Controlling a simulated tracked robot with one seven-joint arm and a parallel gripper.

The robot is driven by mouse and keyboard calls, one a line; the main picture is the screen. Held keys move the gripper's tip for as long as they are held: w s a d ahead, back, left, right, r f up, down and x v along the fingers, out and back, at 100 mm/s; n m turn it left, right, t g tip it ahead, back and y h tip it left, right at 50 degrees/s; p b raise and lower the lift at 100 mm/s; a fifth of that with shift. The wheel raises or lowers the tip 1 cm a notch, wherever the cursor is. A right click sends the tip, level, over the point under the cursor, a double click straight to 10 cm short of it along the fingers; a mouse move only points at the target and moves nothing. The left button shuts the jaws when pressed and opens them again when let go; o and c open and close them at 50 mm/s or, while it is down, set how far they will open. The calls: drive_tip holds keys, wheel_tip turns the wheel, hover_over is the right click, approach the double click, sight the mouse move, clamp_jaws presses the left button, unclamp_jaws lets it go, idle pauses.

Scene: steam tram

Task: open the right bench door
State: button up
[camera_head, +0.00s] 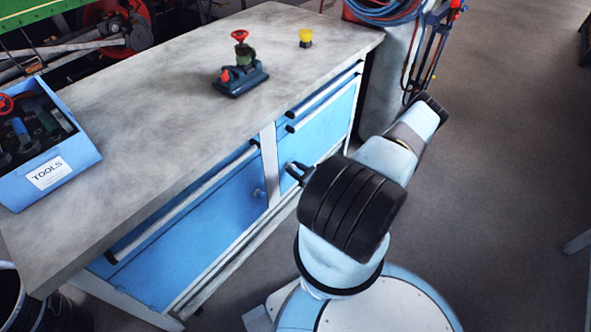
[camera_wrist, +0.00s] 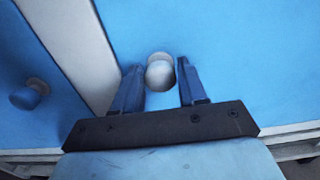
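The right bench door (camera_head: 318,128) is a blue panel below the drawers at the right part of the workbench. It looks shut. In the wrist view the blue door face (camera_wrist: 255,60) fills the right side, with a pale round knob (camera_wrist: 160,73) near its left edge. My gripper (camera_wrist: 159,65) has its two blue fingers apart, one on each side of the knob. A small gap shows on both sides of the knob. In the head view my gripper (camera_head: 293,172) is at the door's left edge and hides the knob there.
The left bench door (camera_head: 205,235) is shut, and its knob (camera_head: 258,193) also shows in the wrist view (camera_wrist: 27,96). The benchtop (camera_head: 160,110) holds a tool box (camera_head: 55,165), a blue device (camera_head: 240,77) and a yellow-topped item (camera_head: 305,37).

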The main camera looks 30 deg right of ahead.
clamp_jaws()
drive_tip(key=shift+s, duration=0.15)
